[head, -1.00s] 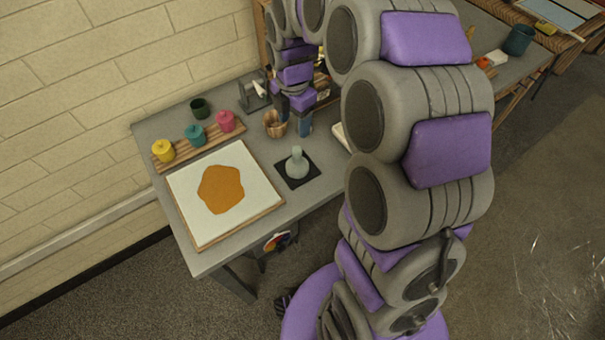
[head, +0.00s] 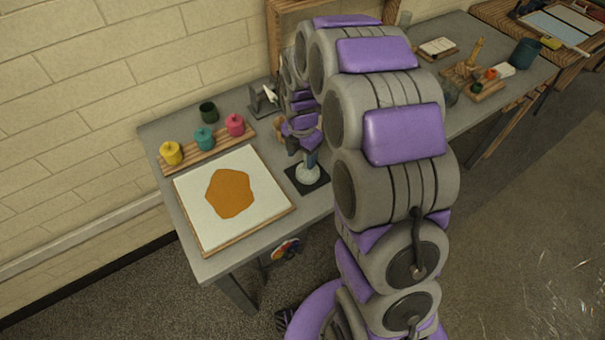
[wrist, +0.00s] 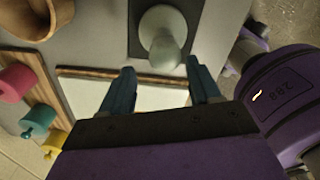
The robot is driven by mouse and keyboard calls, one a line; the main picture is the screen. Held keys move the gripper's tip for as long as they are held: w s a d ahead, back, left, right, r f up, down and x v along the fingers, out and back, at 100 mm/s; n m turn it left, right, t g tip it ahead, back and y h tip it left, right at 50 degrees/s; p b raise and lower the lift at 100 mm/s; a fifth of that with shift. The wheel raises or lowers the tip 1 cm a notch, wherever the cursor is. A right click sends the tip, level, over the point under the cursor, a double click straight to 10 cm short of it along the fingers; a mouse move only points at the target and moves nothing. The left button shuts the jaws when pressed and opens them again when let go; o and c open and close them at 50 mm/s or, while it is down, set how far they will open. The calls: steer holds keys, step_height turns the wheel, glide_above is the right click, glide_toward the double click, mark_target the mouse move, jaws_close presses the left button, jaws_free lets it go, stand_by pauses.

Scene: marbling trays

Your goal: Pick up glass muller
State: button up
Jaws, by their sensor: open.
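The glass muller (head: 308,174) is a pale grey-green piece with a round base and a knobbed handle. It stands on a dark square mat (head: 321,186) on the grey table. In the wrist view the muller (wrist: 161,30) is just beyond the fingertips, its handle pointing toward my gripper (wrist: 162,80). The two blue fingers are apart with nothing between them, and the handle lies close to the right finger. In the head view my gripper (head: 302,158) is right above the muller and hides its top.
A white board with an orange patch (head: 229,192) lies left of the mat. Yellow, teal and pink pots (head: 204,139) stand on a wooden rack behind it, near a dark green cup (head: 208,112). A copper-brown vessel (wrist: 36,16) is left of the mat in the wrist view.

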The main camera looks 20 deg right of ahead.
mark_target(304, 161)
steer(key=d+f, duration=0.1)
steer(key=d+f+b, duration=0.1)
steer(key=d+f, duration=0.1)
steer(key=shift+w+d+f, duration=0.25)
steer(key=shift+d+f, duration=0.05)
steer(key=shift+a+f+b, duration=0.3)
steer(key=shift+f+b, duration=0.15)
steer(key=shift+f, duration=0.4)
steer(key=shift+a, duration=1)
steer(key=shift+c, duration=1)
steer(key=shift+d, duration=1)
steer(key=c, duration=0.5)
steer(key=shift+c, duration=0.5)
steer(key=shift+a, duration=0.25)
steer(key=c, duration=0.3)
steer(key=shift+a, duration=0.5)
jaws_close()
steer(key=shift+d, duration=0.1)
